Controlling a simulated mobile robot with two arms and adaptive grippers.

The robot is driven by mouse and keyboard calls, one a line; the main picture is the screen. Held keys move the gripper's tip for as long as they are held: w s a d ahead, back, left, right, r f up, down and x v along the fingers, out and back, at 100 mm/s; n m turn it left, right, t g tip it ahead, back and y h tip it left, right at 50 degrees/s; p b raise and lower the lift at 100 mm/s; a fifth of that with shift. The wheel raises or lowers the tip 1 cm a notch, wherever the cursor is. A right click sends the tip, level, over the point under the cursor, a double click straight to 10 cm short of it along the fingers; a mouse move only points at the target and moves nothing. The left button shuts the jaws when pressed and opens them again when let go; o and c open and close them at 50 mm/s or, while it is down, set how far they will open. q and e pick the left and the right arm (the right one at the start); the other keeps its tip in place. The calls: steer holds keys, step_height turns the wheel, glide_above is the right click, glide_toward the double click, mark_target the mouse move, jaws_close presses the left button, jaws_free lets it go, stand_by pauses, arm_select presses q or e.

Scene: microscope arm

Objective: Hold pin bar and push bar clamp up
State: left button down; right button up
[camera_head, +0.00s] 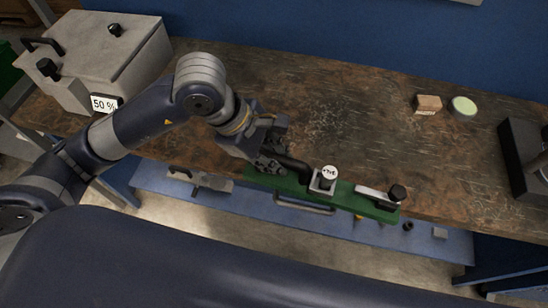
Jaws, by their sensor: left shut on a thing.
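A green base (348,199) lies along the front edge of the wooden bench. A dark bar (296,166), which looks like the pin bar, runs above it towards a metal block with a round white-labelled top (327,174). To the right, a light metal bar with a black knob (397,192) sits on the base; it may be the bar clamp. My left gripper (272,163) is at the left end of the base, shut on the dark bar. Its fingers hide that end of the bar. My right gripper is not in view.
A grey box marked 50 % (113,55) stands at the back left, behind my left arm. A small wooden block (428,104) and a round pale green-topped item (463,107) lie at the back right. Dark equipment (520,160) stands at the right edge. The bench middle is clear.

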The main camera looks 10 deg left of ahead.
arm_select(q)
steer(key=shift+w+a+f+b, duration=0.15)
steer(key=shift+w+b, duration=0.25)
steer(key=shift+w, duration=0.3)
steer(key=shift+w+a+f+b, duration=0.15)
steer(key=shift+w+b, duration=0.2)
steer(key=shift+w, duration=0.35)
steer(key=shift+w+a+f+b, duration=0.35)
steer(key=shift+w+b, duration=0.55)
steer(key=shift+w, duration=0.7)
steer(key=shift+w+a+f+b, duration=0.35)
steer(key=shift+w+b, duration=0.55)
steer(key=shift+w, duration=0.75)
steer(key=shift+w+a+f+b, duration=0.25)
steer(key=shift+w+f+b, duration=0.2)
steer(key=shift+w+b, duration=0.8)
steer(key=shift+w+a+f, duration=0.15)
steer(key=shift+w, duration=0.7)
steer(key=shift+w+a+f, duration=0.1)
steer(key=shift+w+a, duration=0.05)
steer(key=shift+w, duration=0.65)
steer(key=shift+f+b, duration=0.55)
steer(key=shift+b, duration=0.2)
steer(key=shift+f, duration=0.1)
steer(key=shift+a, duration=0.1)
